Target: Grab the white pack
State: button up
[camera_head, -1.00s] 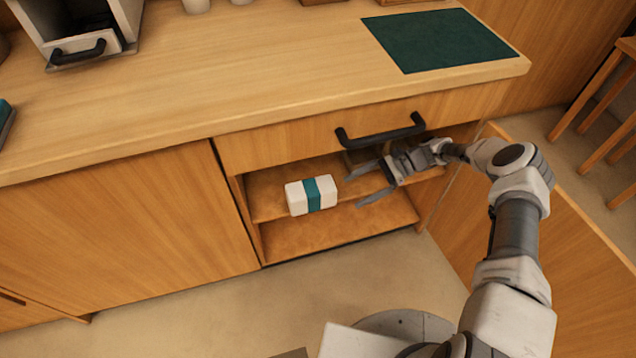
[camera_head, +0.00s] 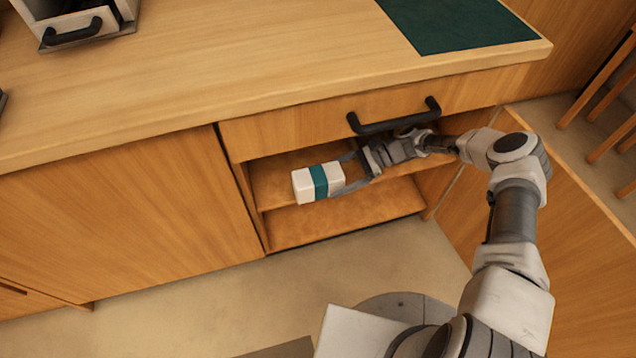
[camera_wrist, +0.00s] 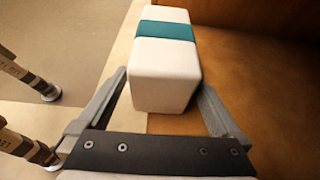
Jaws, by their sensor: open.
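The white pack (camera_head: 304,186) with a teal band lies on the upper shelf of the open cabinet, near its front edge. It also shows in the wrist view (camera_wrist: 165,75), with its near end between my fingers. My gripper (camera_head: 343,174) reaches in from the right, under the drawer handle. Its two fingers are open, one on each side of the pack's near end, as the wrist view (camera_wrist: 165,92) shows. Small gaps seem to lie between the fingers and the pack; contact is hard to tell.
A drawer with a black handle (camera_head: 394,117) is right above my gripper. The cabinet's open door (camera_head: 545,225) stands on the right. A lower shelf (camera_head: 340,222) is empty. A dark green mat (camera_head: 455,22) lies on the counter (camera_head: 230,75).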

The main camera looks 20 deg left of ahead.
aim_at(323, 183)
jog(key=x, duration=0.4)
jog(key=shift+w+b, duration=0.1)
jog(key=shift+b, duration=0.3)
jog(key=c, duration=1.2)
jog(key=shift+c, duration=0.2)
jog(key=shift+r, duration=0.15)
